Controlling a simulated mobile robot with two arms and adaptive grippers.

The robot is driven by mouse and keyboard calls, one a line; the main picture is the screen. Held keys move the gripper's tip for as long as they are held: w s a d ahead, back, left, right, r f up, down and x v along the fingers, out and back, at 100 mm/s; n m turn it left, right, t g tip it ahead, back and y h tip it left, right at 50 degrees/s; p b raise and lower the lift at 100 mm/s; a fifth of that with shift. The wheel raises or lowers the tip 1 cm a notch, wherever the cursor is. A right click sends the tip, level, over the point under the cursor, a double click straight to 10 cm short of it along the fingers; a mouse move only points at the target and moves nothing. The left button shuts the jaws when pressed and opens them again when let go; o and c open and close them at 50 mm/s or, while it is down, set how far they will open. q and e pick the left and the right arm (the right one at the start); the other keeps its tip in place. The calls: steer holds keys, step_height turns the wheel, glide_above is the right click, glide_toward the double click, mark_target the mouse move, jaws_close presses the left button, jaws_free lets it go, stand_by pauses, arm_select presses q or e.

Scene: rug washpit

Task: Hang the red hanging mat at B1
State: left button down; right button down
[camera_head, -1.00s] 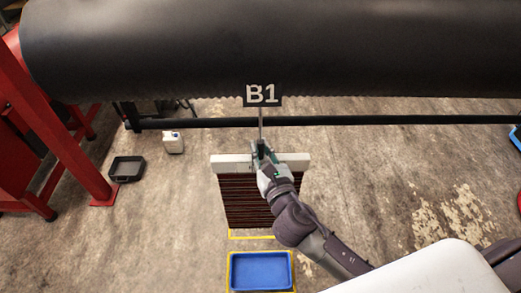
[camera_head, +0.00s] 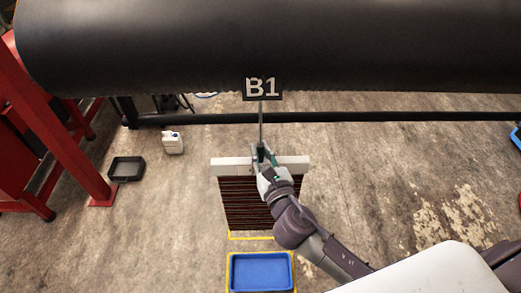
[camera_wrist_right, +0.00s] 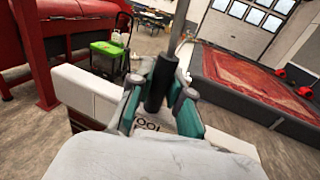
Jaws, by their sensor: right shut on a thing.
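The red hanging mat (camera_head: 245,205) shows as a dark red-brown striped sheet below a white bar (camera_head: 228,167), upright and above the floor. My right gripper (camera_head: 262,158) is at the middle of the bar. In the right wrist view, the gripper (camera_wrist_right: 160,88) is shut on a black cylindrical grip (camera_wrist_right: 157,85) above the white bar (camera_wrist_right: 85,92). A thin grey rod (camera_head: 261,125) runs up from the grip towards the B1 sign (camera_head: 262,89); I cannot tell whether it touches anything there. My left gripper is not in view.
A large black roller (camera_head: 400,50) spans the top, with a thin black bar (camera_head: 370,118) below. A red frame (camera_head: 55,140) stands left. A blue tray (camera_head: 262,272), a black tray (camera_head: 126,169) and a white canister (camera_head: 173,142) lie around. Floor on the right is mostly clear.

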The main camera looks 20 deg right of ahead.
steer(key=shift+f+b, duration=0.7)
steer(key=shift+f, duration=0.25)
